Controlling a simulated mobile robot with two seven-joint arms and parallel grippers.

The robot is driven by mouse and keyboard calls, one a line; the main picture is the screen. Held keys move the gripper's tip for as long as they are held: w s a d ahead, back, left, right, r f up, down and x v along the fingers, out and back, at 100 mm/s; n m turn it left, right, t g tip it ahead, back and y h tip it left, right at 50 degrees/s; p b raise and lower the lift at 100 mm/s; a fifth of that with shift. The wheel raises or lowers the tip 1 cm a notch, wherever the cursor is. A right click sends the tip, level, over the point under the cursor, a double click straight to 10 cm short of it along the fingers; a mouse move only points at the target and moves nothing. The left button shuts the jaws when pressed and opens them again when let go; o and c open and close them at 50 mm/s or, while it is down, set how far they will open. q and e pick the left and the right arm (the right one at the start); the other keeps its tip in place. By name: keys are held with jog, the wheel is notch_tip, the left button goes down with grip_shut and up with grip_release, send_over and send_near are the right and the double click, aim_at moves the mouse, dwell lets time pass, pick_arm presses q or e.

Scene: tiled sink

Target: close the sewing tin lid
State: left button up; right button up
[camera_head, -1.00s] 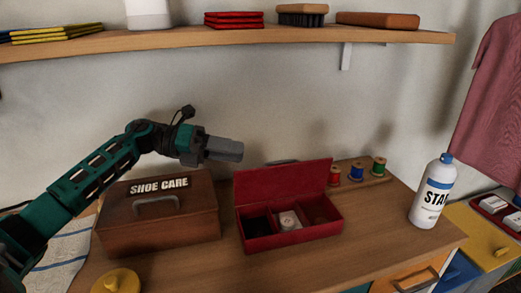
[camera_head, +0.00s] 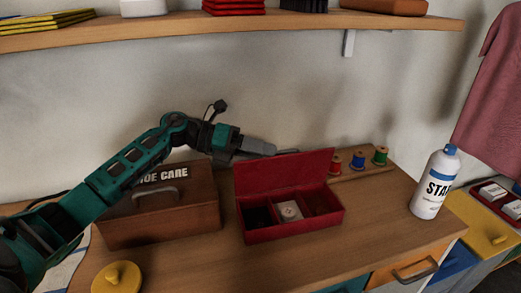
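The red sewing tin (camera_head: 293,233) stands on the wooden counter with compartments facing me; a small whitish item lies in the middle one. Its red lid (camera_head: 285,172) is open and stands up at the back, leaning slightly backward. My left gripper (camera_head: 268,148) reaches in from the left, its grey fingers at the upper back left of the lid, pointing right. I cannot tell whether it touches the lid, or whether its fingers are apart. My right gripper is not in view.
A brown shoe care box (camera_head: 158,220) stands left of the tin, under my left arm. Thread spools (camera_head: 358,161) stand behind right. A yellow knob-topped lid (camera_head: 117,277) lies front left. A shelf (camera_head: 230,29) runs above.

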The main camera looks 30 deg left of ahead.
pick_arm(q)
jog(key=shift+c, duration=0.3)
jog(key=c, duration=0.6)
grip_shut()
jog(key=shift+s+f, duration=0.1)
